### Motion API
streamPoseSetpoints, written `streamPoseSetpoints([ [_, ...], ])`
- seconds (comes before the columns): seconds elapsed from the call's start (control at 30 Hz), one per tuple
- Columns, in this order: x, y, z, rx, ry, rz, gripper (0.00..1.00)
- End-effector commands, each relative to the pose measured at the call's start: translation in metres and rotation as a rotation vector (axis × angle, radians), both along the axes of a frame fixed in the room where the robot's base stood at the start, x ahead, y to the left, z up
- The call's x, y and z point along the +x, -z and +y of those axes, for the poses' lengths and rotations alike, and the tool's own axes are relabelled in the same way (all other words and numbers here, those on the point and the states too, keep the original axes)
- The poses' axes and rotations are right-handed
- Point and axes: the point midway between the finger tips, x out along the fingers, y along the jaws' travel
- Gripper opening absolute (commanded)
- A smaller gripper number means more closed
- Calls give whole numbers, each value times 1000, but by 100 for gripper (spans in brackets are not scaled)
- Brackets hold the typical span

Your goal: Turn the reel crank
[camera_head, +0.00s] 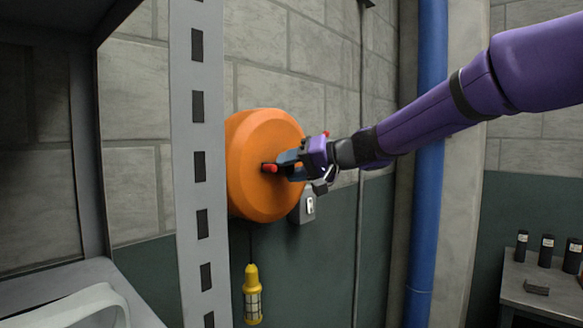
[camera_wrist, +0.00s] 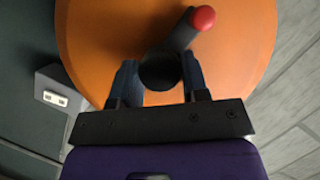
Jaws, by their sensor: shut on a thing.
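The orange reel (camera_head: 250,180) is a round drum mounted on the block wall, and its face fills much of the wrist view (camera_wrist: 95,35). The crank is a dark arm with a red knob (camera_head: 270,168) at its end; in the wrist view the red knob (camera_wrist: 203,18) is at the upper right. My gripper (camera_head: 284,163) reaches in from the right at the reel's face. In the wrist view its two fingers (camera_wrist: 159,82) are shut on the dark round hub of the crank (camera_wrist: 160,70), one on each side. The red knob is outside the fingers.
A grey perforated post (camera_head: 187,230) and shelf stand left, close to the reel. A yellow caged lamp (camera_head: 252,295) hangs below it. A grey outlet box (camera_head: 303,209) is on the wall. A blue pipe (camera_head: 426,215) runs vertically behind my arm. A bench (camera_head: 545,300) holds dark bottles.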

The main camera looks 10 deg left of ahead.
Motion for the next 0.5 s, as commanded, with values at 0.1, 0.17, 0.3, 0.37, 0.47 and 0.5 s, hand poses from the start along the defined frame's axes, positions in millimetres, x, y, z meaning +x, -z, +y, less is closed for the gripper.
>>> streamPoseSetpoints([
  [0.1,1,1,-1,44,2,77,18],
  [0.17,1,1,-1,71,2,121,18],
  [0.3,2,2,-2,138,2,236,18],
  [0.37,2,3,-1,167,2,286,18],
  [0.47,2,4,-2,215,3,368,18],
  [0.5,2,4,-1,235,1,401,18],
])
